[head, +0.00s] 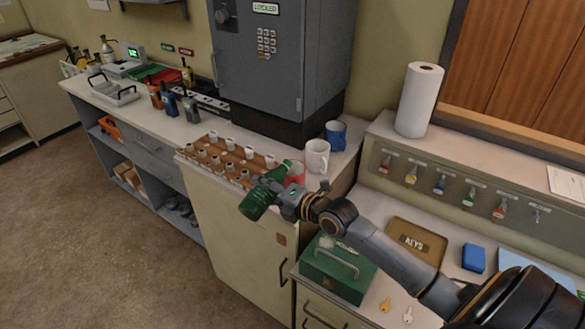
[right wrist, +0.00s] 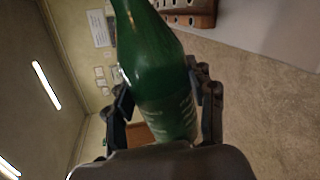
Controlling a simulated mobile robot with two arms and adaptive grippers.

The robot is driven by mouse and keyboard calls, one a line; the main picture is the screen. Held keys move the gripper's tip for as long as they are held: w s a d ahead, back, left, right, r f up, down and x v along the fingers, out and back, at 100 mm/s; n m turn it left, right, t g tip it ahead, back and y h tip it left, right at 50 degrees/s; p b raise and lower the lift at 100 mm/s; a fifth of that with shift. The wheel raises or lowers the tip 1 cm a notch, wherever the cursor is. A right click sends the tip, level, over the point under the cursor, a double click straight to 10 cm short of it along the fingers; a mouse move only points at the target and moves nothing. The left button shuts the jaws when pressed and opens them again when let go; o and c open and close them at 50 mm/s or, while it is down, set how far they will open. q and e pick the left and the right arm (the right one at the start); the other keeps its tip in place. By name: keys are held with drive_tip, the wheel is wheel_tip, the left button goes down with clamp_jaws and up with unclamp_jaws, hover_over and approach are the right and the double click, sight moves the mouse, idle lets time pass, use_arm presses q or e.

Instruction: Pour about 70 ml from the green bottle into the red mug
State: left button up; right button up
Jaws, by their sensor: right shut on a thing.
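The green bottle (head: 255,204) is held off the counter in my right gripper (head: 284,200). It leans, with its base at the lower left and its neck toward the red mug. The red mug (head: 297,172) stands on the cabinet top, partly hidden behind the bottle's neck and my gripper. I cannot tell whether the bottle's mouth is over the mug or whether liquid flows. In the right wrist view the bottle (right wrist: 158,75) sits between the fingers (right wrist: 163,105), its neck running out of the top edge. My left gripper is not in view.
A white mug (head: 317,157) and a blue mug (head: 336,135) stand behind the red one. A wooden rack (head: 228,158) with several small white-topped pieces lies to the left. A grey safe (head: 281,60) stands behind. A green box (head: 338,268) sits below my arm.

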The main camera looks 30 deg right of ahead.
drive_tip(key=shift+s+a+f, duration=0.1)
drive_tip(key=shift+a+f, duration=0.05)
drive_tip(key=shift+f, duration=0.25)
drive_tip(key=shift+d+n+t+h+b, duration=0.2)
drive_tip(key=shift+n+t+h+b, duration=0.15)
drive_tip(key=shift+n, duration=0.75)
drive_tip(key=shift+w+d+f+n+h+b, duration=0.25)
drive_tip(key=shift+w+d+f+n+b, duration=0.1)
drive_tip(key=shift+f+n+b, duration=0.25)
drive_tip(key=shift+d+r+n+t, duration=0.2)
drive_tip(key=shift+r+n+t, duration=0.05)
drive_tip(key=shift+r+n, duration=0.1)
drive_tip(key=shift+w+d+r+n+b, duration=0.25)
drive_tip(key=shift+d+n+b, duration=0.2)
drive_tip(key=shift+n, duration=0.5)
drive_tip(key=n+t+b, duration=0.1)
drive_tip(key=n+b, duration=0.1)
drive_tip(key=n, duration=0.1)
drive_tip(key=shift+a+r+h, duration=0.1)
drive_tip(key=shift+a+h, duration=0.05)
drive_tip(key=shift+h, duration=0.25)
drive_tip(key=n+t+b, duration=0.1)
drive_tip(key=n+b, duration=0.1)
drive_tip(key=n, duration=0.1)
drive_tip(key=shift+b, duration=0.35)
drive_tip(key=shift+n+b, duration=0.35)
drive_tip(key=shift+n, duration=0.25)
